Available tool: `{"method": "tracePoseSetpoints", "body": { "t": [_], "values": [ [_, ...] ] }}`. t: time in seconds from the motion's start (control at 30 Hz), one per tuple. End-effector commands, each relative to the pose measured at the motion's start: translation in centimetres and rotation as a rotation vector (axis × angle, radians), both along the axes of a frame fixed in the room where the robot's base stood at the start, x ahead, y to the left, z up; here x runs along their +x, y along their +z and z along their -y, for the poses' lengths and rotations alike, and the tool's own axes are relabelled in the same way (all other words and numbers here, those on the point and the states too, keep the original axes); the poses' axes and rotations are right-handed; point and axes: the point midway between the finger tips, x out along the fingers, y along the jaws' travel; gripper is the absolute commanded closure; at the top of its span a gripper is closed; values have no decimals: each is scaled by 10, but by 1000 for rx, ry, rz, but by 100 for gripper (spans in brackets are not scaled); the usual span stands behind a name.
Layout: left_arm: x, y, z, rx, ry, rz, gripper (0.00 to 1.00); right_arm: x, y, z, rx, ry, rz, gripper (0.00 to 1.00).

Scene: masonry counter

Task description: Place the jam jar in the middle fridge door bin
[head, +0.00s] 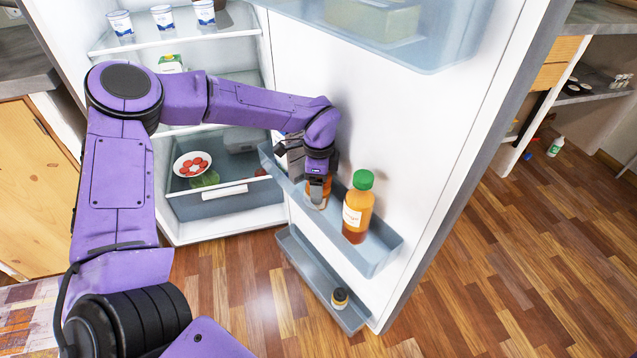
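The middle fridge door bin (383,246) is a translucent blue-grey tray on the inside of the open door. My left gripper (303,180) reaches down into its left end, fingers pointing down. A small orange-brown jar, which looks like the jam jar (327,187), stands or hangs upright at the fingers, inside the bin's outline. One finger covers much of it, and its lid is hidden. I cannot tell whether the fingers press on it or whether its base touches the bin floor. My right gripper is out of view.
An orange bottle with a green cap (358,207) stands in the same bin, right of the jar. The lower door bin (305,270) holds a small jar (340,298). The upper door bin (440,50) overhangs. A bowl of red slices (192,164) sits inside the fridge.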

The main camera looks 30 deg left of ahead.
Motion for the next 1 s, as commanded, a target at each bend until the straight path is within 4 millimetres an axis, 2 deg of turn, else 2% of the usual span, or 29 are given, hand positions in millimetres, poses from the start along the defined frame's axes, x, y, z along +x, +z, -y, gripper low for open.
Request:
{"method": "tracePoseSetpoints", "body": {
  "t": [0.3, 0.43, 0.8, 1.0],
  "values": [
    [0, 1, 0, 0, -1, 0, 16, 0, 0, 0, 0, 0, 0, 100],
    [1, 13, 0, 0, 0, 2, 16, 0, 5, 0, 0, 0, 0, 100],
    [1, 102, 0, 0, 1, 4, 16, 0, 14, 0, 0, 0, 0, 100],
    [0, 122, 0, 0, 0, 0, 16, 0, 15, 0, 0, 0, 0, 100]
  ]
}}
